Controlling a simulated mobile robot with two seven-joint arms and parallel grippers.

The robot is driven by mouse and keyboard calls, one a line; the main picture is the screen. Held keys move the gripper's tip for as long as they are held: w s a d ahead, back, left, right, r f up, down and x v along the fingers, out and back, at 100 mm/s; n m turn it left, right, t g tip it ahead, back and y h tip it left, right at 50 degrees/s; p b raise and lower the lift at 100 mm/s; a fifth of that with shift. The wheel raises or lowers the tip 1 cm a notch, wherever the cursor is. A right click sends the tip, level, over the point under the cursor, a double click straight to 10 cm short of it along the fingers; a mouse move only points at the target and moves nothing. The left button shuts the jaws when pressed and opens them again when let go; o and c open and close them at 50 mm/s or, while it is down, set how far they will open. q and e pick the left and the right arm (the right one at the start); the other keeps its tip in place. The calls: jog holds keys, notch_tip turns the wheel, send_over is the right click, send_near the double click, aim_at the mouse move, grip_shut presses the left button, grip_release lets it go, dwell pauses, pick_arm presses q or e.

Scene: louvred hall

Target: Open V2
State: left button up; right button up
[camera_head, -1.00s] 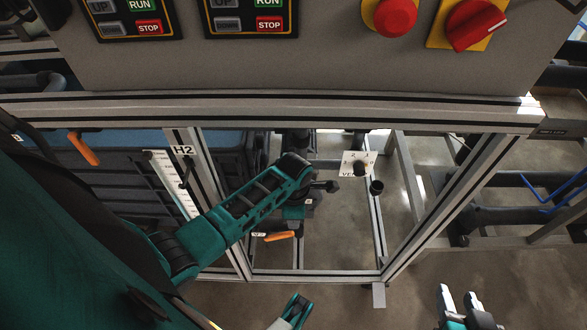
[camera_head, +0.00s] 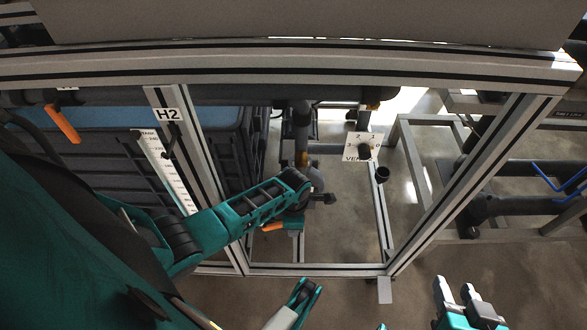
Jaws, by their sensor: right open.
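No label reading V2 can be made out. An orange lever handle (camera_head: 272,227) sits low inside the frame, partly hidden behind my left arm. Another orange handle (camera_head: 62,123) hangs from the dark pipe at the upper left. My left arm reaches from the left across the frame opening; its gripper cannot be made out clearly. My right gripper (camera_head: 454,290) is at the lower right, its two pale fingertips apart, empty and well away from both orange handles.
Metal frame bars (camera_head: 300,68) surround the opening. A post carries an H2 tag (camera_head: 168,114) beside a white scale (camera_head: 165,170). A white plate (camera_head: 374,140) with a black knob stands inside. Blue handles (camera_head: 560,185) are at right. Bare floor lies around my right gripper.

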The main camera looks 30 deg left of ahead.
pick_arm(q)
grip_shut()
pick_arm(e)
jog(key=shift+w+r, duration=0.1)
jog(key=shift+d, duration=0.1)
dwell(0.3)
